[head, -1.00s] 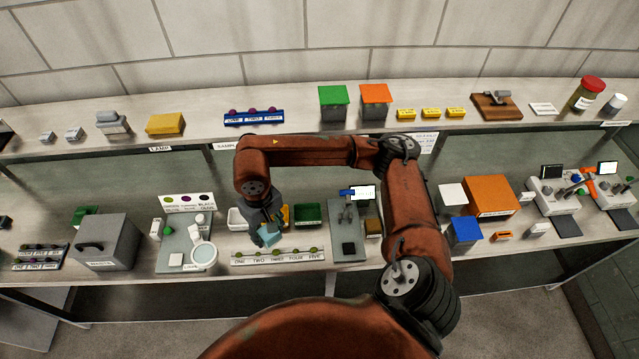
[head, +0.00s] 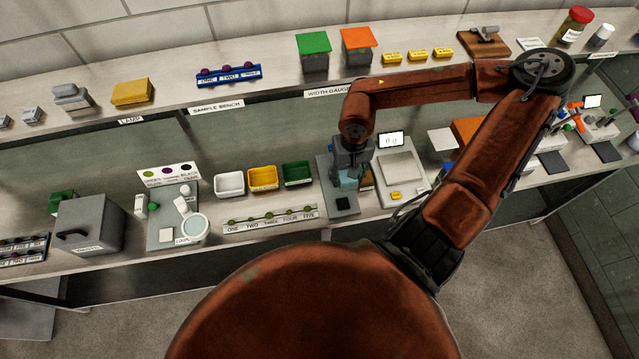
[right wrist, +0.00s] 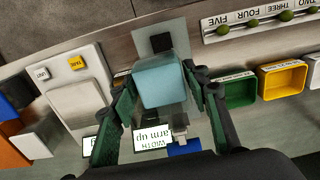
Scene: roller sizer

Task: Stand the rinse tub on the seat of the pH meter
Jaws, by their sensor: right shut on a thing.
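The rinse tub (head: 348,182) is a light blue, box-like piece. My right gripper (head: 350,172) is shut on it, above the grey plate of the width gauge (head: 330,188). In the right wrist view the tub (right wrist: 162,82) sits between the two fingers (right wrist: 160,78), beside a black square pad (right wrist: 161,43). No label for the pH meter is readable. Instruments with screens (head: 594,102) and black mats (head: 551,162) stand at the far right, partly behind my arm; I cannot tell which is the pH meter. My left gripper is not in view.
A scale (head: 402,168) stands just right of the gauge. White (head: 229,185), yellow (head: 262,178) and green (head: 297,173) trays and a numbered rack (head: 270,219) stand left. An upper shelf (head: 280,88) runs behind. My right arm hides part of the bench's right side.

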